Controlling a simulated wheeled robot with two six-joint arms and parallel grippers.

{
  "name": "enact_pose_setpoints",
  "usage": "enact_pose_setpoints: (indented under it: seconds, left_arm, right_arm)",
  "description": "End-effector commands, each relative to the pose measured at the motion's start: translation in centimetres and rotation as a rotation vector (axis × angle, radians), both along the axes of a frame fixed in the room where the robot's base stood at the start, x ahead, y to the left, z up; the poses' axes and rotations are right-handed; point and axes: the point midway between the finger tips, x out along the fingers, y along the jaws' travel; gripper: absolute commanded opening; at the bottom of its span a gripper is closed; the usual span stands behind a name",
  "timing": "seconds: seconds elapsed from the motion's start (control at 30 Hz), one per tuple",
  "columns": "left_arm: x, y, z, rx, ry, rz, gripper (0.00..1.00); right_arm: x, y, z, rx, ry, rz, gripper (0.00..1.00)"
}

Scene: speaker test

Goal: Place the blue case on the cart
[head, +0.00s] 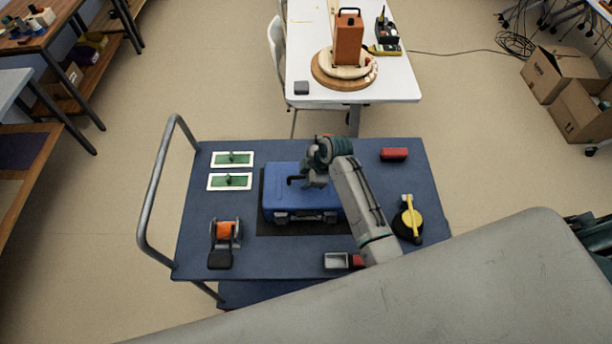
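The blue case (285,205) lies on a dark mat (290,229) on the blue top of the cart (395,180). Its latches face the near side, and a dark handle shows on its lid. My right gripper (308,182) is at the right part of the lid, beside the handle. The wrist and arm hide the case's right end. I cannot tell whether its fingers are open, shut or touching the handle. My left gripper is not in view.
Two green boards (232,159), an orange spool (224,230), a red box (394,154), a yellow-and-black tool (411,218) and a small grey tray (337,261) lie around the mat. The cart's handle rail (153,190) rises at left. A white table (394,84) stands behind.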

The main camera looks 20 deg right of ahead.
Motion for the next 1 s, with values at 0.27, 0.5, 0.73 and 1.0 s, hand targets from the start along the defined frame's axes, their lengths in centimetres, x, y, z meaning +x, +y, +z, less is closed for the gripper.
enact_pose_setpoints:
  seconds: [0.27, 0.5, 0.73, 1.0]
  left_arm:
    - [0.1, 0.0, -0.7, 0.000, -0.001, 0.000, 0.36]
    - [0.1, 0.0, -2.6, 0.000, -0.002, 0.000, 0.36]
    - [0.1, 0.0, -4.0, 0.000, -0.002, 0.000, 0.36]
    - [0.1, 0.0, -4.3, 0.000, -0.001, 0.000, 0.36]
  right_arm:
    - [-0.3, -0.5, 1.1, -0.001, -0.002, 0.001, 0.34]
    - [-1.5, -2.0, 5.1, -0.002, -0.007, -0.001, 0.34]
    - [-2.7, -3.3, 9.0, -0.002, -0.003, 0.001, 0.34]
    - [-3.2, -3.9, 10.9, 0.000, 0.000, 0.000, 0.34]
